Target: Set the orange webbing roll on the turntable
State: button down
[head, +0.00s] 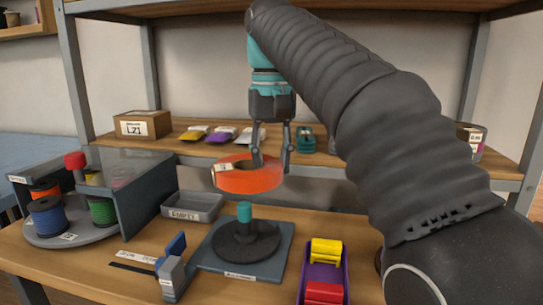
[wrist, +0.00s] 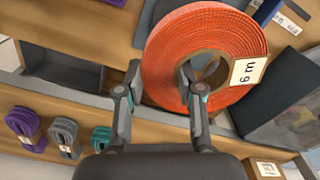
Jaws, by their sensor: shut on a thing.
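The orange webbing roll (head: 250,181) is a wide flat coil with a white tag; the tag reads "6 m" in the wrist view, where the roll (wrist: 235,28) fills the top middle. My gripper (head: 271,165) is shut on the roll's wall, one finger in its centre hole and one outside. The roll hangs in the air above and slightly left of a black round base with a teal-topped post (head: 245,213). At the left, a grey round turntable (head: 98,236) carries a blue spool (head: 47,217), a green spool (head: 102,211) and an orange one (head: 44,189).
A grey clear-topped housing (head: 150,197) stands over the turntable's back and right side. A grey tray (head: 190,207), a grey and blue block (head: 172,272) and a purple holder (head: 340,268) with yellow and red bundles stand nearby. A shelf with small bundles runs behind.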

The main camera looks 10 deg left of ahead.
jog(key=shift+f+b, duration=1.4)
jog(key=shift+f, duration=1.4)
jog(key=c, duration=1.6)
grip_release()
grip_shut()
jog(key=shift+f+b, duration=1.85)
jog(key=shift+f, duration=1)
